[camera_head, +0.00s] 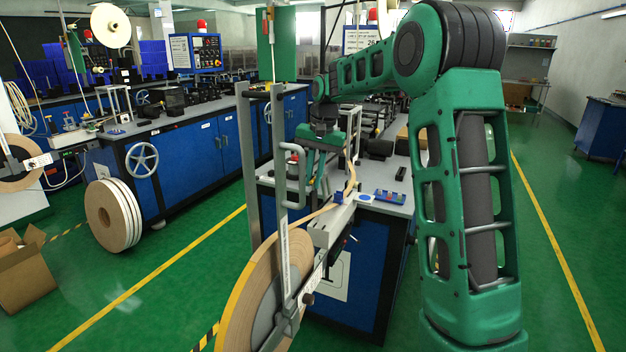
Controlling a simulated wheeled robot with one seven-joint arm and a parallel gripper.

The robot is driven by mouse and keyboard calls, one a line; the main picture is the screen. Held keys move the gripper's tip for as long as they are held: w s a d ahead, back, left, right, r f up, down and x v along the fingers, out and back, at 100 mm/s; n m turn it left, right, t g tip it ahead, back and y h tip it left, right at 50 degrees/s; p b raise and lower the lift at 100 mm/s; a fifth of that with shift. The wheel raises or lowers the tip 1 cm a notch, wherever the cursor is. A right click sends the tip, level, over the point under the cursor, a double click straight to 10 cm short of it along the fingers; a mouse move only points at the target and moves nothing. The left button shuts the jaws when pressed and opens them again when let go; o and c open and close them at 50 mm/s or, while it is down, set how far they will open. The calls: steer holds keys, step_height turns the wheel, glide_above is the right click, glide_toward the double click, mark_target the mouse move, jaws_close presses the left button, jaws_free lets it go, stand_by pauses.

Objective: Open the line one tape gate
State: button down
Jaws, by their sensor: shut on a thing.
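A tall grey upright frame (245,165) stands behind the large tape reel (247,290) and looks like the tape gate. A grey bar handle (302,182) sticks out from its right upright. My gripper (313,183) reaches down beside this handle, below my green wrist. It is shut at the handle, but the fingertips are small and the contact is partly hidden. The tan tape (320,212) runs from the top of the reel to the right and up past my gripper. How far the gate stands open is hard to tell.
A blue bench (365,262) with a grey top stands under my arm. A second blue bench line (190,150) runs along the left. A tape roll (113,215) and a cardboard box (25,270) stand on the floor. Green floor is free between the lines.

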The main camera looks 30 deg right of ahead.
steer(key=c, duration=1.9)
jaws_free()
steer(key=shift+f, duration=0.1)
steer(key=shift+r, duration=0.35)
steer(key=r, duration=0.6)
steer(key=s+d+r, duration=0.1)
steer(key=r, duration=0.3)
